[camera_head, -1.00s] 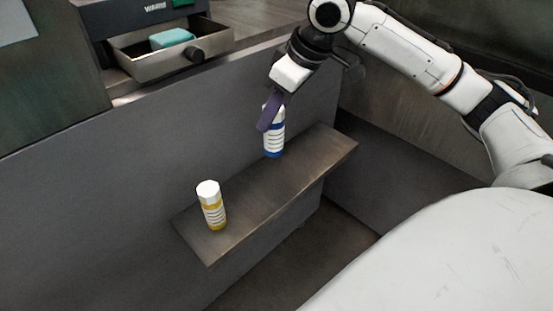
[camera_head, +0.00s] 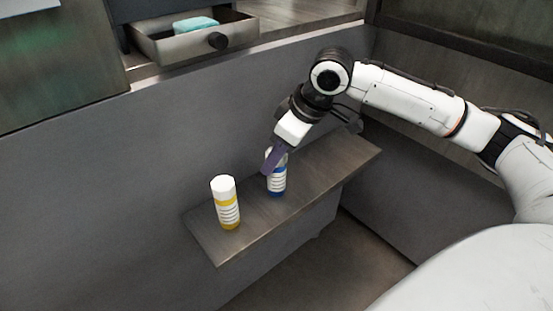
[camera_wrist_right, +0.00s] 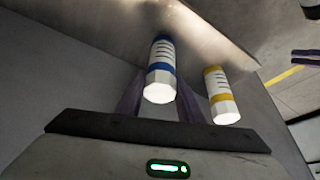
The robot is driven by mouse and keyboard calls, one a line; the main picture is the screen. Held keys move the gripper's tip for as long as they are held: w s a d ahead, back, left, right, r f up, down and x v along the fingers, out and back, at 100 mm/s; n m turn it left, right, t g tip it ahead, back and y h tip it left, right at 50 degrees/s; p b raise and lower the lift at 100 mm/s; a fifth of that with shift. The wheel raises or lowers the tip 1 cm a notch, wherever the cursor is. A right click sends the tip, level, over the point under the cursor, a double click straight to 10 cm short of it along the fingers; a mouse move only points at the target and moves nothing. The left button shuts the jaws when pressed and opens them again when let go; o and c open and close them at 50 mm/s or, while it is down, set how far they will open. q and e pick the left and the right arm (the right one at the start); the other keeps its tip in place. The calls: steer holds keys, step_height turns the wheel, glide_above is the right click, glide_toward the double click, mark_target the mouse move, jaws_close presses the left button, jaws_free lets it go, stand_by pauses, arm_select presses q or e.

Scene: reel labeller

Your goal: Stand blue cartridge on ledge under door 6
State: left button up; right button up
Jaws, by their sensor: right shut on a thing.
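The blue cartridge (camera_head: 278,186), white with a blue band, is upright at the ledge (camera_head: 330,163), a shelf on the grey wall. Its base appears at or just above the ledge top; I cannot tell whether it touches. My right gripper (camera_head: 274,160) comes from above and is shut on its upper part. In the right wrist view the blue cartridge (camera_wrist_right: 160,72) sits between the two purple fingers, its white cap towards the camera. No door number is readable. My left gripper is out of view.
A yellow-banded cartridge (camera_head: 227,206) stands upright on the ledge, to the left of the blue one; it also shows in the right wrist view (camera_wrist_right: 219,96). The ledge is bare to the right. An open drawer (camera_head: 200,45) holding a teal block (camera_head: 195,24) is above left.

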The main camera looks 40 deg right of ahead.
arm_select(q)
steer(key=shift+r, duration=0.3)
arm_select(e)
steer(key=o, duration=1.2)
arm_select(q)
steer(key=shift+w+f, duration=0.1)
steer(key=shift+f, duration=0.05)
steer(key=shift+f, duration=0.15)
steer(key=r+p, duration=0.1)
steer(key=p, duration=0.2)
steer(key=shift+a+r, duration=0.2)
arm_select(e)
steer(key=v, duration=1.2)
